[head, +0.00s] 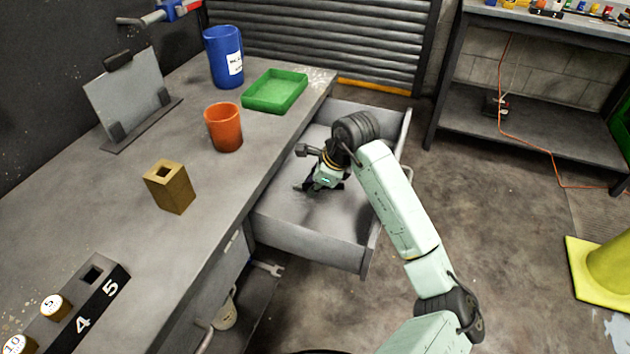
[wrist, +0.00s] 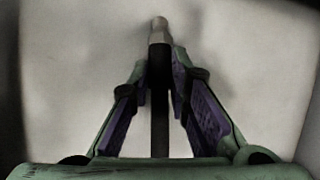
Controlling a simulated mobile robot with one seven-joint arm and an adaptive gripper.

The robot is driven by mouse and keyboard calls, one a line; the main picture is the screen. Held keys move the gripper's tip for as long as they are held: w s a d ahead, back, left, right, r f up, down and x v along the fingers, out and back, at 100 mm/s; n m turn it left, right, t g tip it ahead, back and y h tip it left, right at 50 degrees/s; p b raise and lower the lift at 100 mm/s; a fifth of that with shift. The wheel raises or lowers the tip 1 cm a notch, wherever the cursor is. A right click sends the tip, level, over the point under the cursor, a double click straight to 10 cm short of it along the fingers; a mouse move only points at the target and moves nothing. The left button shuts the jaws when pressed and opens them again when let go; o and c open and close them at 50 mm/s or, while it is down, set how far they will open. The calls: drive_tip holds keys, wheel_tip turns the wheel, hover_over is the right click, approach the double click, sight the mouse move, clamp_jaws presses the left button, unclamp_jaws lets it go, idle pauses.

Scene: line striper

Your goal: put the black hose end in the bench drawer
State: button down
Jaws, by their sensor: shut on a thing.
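The black hose end (wrist: 160,105) shows in the wrist view as a dark straight tube with a pale metal tip, lying between the fingers of my gripper (wrist: 160,72). My gripper is shut on it, and the tip sticks out past the fingertips. In the head view my gripper (head: 319,187) points down inside the open bench drawer (head: 325,225), low over its grey floor. The hose end is too small and too covered by the gripper to make out clearly there. I cannot tell whether it touches the drawer floor.
On the bench (head: 215,175) stand an orange cup (head: 223,128), a green tray (head: 274,91), a blue container (head: 223,57), a brass-coloured square block (head: 170,187) and a numbered holder (head: 85,310). The drawer's walls surround my gripper; its floor looks otherwise clear.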

drive_tip(key=shift+f, duration=0.2)
drive_tip(key=c, duration=1.5)
unclamp_jaws()
drive_tip(key=shift+r, duration=0.1)
drive_tip(key=shift+r, duration=0.15)
drive_tip(key=shift+d+r, duration=0.2)
drive_tip(key=b+v, duration=0.3)
drive_tip(key=v, duration=0.8)
drive_tip(key=shift+s+r, duration=0.1)
drive_tip(key=shift+r, duration=0.1)
drive_tip(key=shift+a, duration=0.1)
